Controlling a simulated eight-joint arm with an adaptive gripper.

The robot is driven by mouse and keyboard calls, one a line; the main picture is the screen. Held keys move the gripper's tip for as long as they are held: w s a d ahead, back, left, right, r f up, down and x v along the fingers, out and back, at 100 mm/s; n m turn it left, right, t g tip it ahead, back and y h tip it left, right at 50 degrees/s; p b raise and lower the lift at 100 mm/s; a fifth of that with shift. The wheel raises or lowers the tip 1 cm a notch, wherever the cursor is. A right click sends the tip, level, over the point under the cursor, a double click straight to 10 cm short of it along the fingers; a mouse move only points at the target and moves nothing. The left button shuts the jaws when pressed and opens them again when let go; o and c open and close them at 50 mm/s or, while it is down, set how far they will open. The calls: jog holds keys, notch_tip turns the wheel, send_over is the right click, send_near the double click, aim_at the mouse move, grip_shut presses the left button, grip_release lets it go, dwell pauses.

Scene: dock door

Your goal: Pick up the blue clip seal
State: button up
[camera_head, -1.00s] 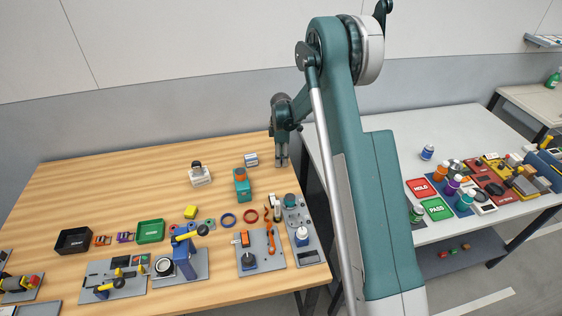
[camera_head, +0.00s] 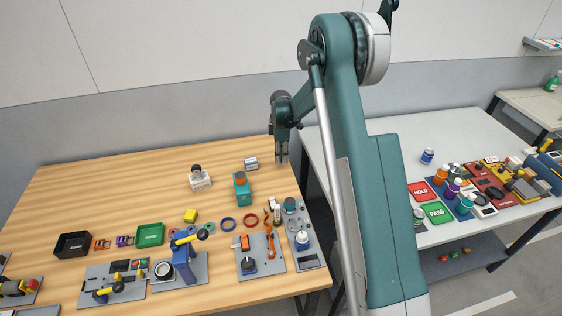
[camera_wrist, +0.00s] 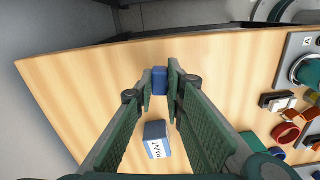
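My gripper (camera_head: 281,158) hangs above the far right part of the wooden table in the head view. In the wrist view, its two green fingers (camera_wrist: 160,82) are drawn close together around a small blue piece (camera_wrist: 160,80), which looks like the blue clip seal. The piece sits between the fingertips, appears held on both sides, and no loose blue clip shows on the table near there. In the head view it is too small to make out.
A blue and white box marked PAINT (camera_wrist: 156,140) lies on the table close by; it also shows in the head view (camera_head: 251,163). A teal device (camera_head: 242,188), rings and fixtures crowd the front. An orange clip (camera_head: 102,244) lies beside a black tray (camera_head: 73,245).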

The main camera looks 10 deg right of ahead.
jog(key=shift+r, duration=3.5)
